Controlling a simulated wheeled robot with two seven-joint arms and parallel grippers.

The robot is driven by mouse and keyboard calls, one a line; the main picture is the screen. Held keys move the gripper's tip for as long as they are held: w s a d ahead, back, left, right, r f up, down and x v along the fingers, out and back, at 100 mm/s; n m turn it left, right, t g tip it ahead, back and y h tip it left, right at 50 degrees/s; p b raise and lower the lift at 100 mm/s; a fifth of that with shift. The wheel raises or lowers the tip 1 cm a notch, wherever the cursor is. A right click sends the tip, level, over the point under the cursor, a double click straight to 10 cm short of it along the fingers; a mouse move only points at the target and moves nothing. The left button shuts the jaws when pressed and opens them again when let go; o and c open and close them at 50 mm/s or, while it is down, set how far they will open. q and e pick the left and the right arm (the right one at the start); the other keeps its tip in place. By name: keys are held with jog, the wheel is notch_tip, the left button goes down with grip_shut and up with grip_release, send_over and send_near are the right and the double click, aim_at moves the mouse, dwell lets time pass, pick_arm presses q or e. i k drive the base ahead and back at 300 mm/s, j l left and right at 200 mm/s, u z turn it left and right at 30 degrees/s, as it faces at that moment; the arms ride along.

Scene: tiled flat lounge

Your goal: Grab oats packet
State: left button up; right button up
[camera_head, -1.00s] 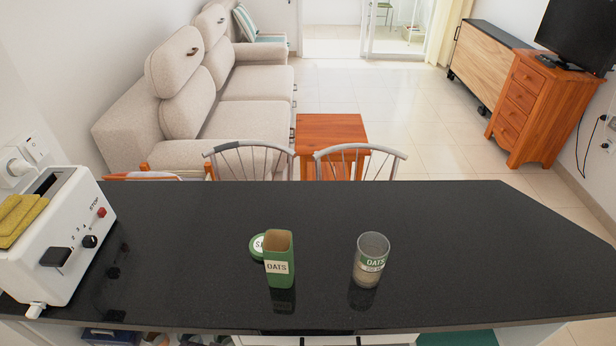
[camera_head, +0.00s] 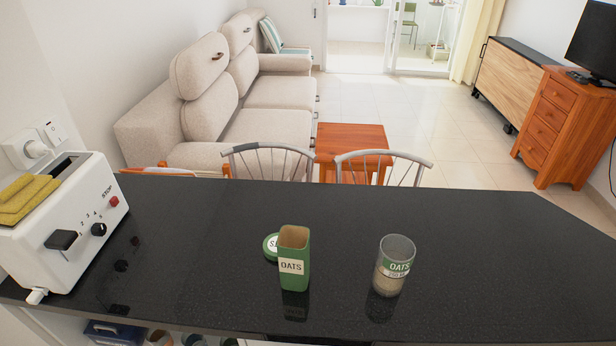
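A green oats packet (camera_head: 294,260) with a white label reading OATS stands upright on the black counter (camera_head: 200,220), near its middle. Its top looks open and brown inside. A round green lid (camera_head: 270,246) with a white label lies behind it on the left, partly hidden by the packet. A clear glass (camera_head: 394,265) with a green and white OATS label stands to the right, apart from the packet, with pale contents in its lower part. Neither of my grippers is in view.
Two chair backs (camera_head: 268,150) rise behind the far edge. The counter is clear between toaster and packet, and right of the glass.

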aim_at(293, 243)
jog(key=k+l+u, duration=0.2)
jog(key=l, duration=0.25)
jog(key=k+l+u, duration=0.25)
jog(key=l, duration=0.2)
jog(key=k+l+u, duration=0.2)
jog(key=l, duration=0.25)
